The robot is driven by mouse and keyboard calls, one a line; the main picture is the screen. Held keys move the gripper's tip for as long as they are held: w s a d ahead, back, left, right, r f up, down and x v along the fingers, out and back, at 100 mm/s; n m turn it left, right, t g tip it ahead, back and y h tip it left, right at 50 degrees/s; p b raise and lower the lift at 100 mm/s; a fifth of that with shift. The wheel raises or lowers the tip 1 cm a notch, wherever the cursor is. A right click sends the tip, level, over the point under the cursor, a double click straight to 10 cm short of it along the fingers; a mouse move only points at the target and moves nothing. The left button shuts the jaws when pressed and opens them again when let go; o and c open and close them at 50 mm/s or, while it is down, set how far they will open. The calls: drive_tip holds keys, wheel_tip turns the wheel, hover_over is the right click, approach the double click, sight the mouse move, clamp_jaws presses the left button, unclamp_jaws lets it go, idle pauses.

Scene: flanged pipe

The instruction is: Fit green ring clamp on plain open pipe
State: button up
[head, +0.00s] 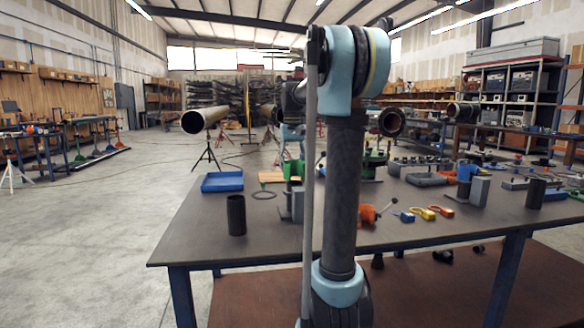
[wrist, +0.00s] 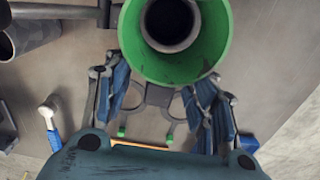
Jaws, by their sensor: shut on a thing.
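The green ring clamp (wrist: 130,45) fills the top middle of the wrist view, its round opening facing the camera. A dark round tube end (wrist: 170,22) shows inside that opening; I cannot tell whether the ring is around it or only in front of it. My gripper (wrist: 160,95) is shut on the green ring clamp, with blue-padded fingers on both sides just below it.
The worktable (head: 200,245) holds a dark upright tube (head: 236,215), a blue tray (head: 222,182), an orange tool (head: 368,213) and yellow-handled tools (head: 422,212). A flanged pipe end (head: 391,123) shows right of my arm. The floor at left is mostly clear.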

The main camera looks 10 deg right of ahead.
sight(292, 174)
drive_tip(key=shift+f, duration=0.1)
idle(0.3)
drive_tip(key=shift+f, duration=1.5)
drive_tip(key=shift+f, duration=0.45)
drive_tip(key=o, duration=1.6)
drive_tip(key=shift+o, duration=0.2)
wheel_tip(292, 174, up, 21)
drive_tip(key=shift+w, duration=0.1)
